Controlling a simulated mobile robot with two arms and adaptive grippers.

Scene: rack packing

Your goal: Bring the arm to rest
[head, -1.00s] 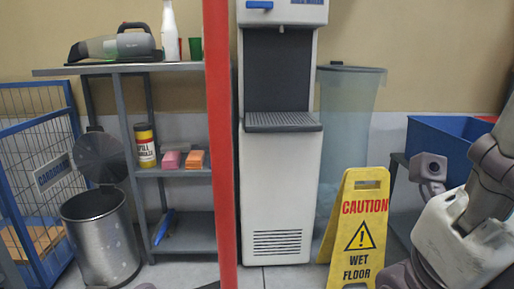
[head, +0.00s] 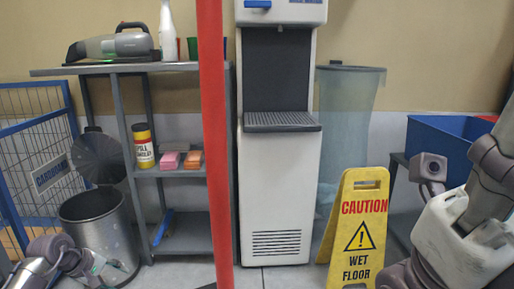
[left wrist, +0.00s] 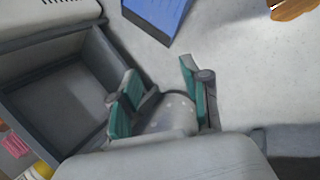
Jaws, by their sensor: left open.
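My left arm comes in at the lower left of the head view, in front of the steel trash bin (head: 95,210). Its left gripper (head: 108,266) shows small against the bin there. In the left wrist view the left gripper (left wrist: 160,88) is open, with its two teal-padded fingers apart and nothing between them. Pale floor and a grey shelf lie beyond the fingers. My right arm shows folded at the right edge of the head view. Its gripper cannot be made out.
A grey shelf unit (head: 185,171) holds a handheld vacuum (head: 115,45), a yellow-black canister (head: 143,146) and pink and orange blocks. A red post (head: 214,150) stands before it. A white dispenser (head: 278,190) and a yellow wet-floor sign (head: 358,228) stand right. A blue cage stands left.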

